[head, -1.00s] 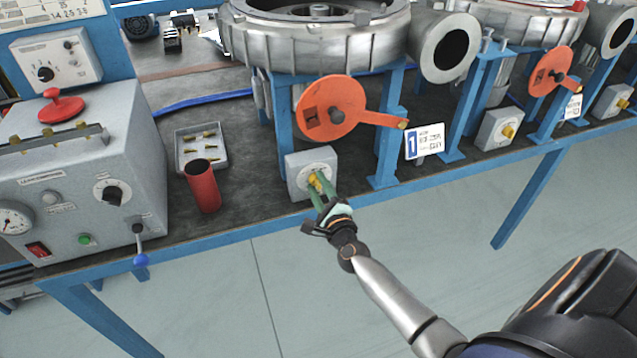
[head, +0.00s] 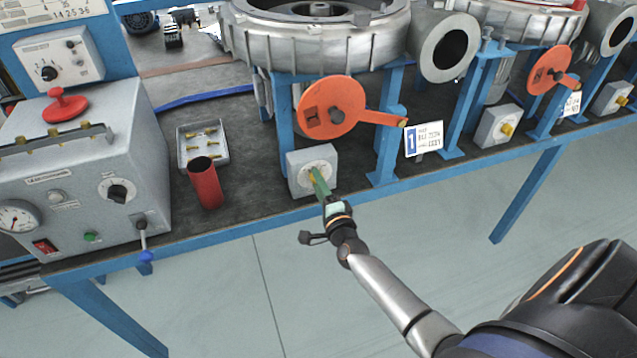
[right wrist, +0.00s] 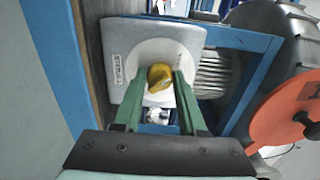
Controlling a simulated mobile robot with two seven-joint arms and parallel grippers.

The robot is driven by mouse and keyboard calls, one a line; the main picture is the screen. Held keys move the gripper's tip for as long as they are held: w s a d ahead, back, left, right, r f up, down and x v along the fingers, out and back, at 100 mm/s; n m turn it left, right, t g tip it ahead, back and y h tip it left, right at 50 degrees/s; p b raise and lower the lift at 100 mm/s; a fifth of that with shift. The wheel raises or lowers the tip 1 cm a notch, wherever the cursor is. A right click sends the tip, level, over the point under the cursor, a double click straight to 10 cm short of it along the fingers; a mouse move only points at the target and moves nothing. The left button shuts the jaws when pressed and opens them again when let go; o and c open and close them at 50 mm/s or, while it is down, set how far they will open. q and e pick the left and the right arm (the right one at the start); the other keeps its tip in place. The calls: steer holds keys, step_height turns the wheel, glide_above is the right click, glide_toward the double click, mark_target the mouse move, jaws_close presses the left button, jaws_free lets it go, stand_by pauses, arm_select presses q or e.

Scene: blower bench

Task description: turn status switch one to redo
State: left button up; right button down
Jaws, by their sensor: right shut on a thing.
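Status switch one is a grey box (head: 300,172) with a round pale dial and a yellow knob, under the first blower beside the blue and white "1" plate (head: 424,140). My right gripper (head: 318,183) reaches it from the front, with its green fingers at the dial. In the right wrist view the yellow knob (right wrist: 160,76) sits between the two green fingertips, which are shut on it. The knob looks tilted in that view. The dial's marks are too small to read. My left gripper is not in view.
An orange disc with a lever (head: 333,106) hangs just above the switch. A red cup (head: 204,186) and a tray of brass parts (head: 224,154) stand to the left, near the grey control box (head: 75,165). Another switch (head: 499,127) stands to the right.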

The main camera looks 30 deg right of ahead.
stand_by(0.3)
steer(key=shift+c, duration=2.4)
jaws_free()
steer(key=v, duration=1.2)
steer(key=shift+s, duration=0.3)
steer(key=s+a+f+n+g+y+p, duration=0.1)
steer(key=s+a+f+n+g+y, duration=0.2)
steer(key=s+a+n, duration=0.4)
steer(key=s+a+f+n+g+y+p, duration=0.1)
steer(key=s+a+f+n+g+y, duration=0.2)
steer(key=n, duration=1.2)
steer(key=s+a+f+g, duration=0.2)
steer(key=s+a+f, duration=0.2)
steer(key=s, duration=0.1)
steer(key=shift+f+n+y, duration=0.3)
steer(key=shift+n, duration=0.1)
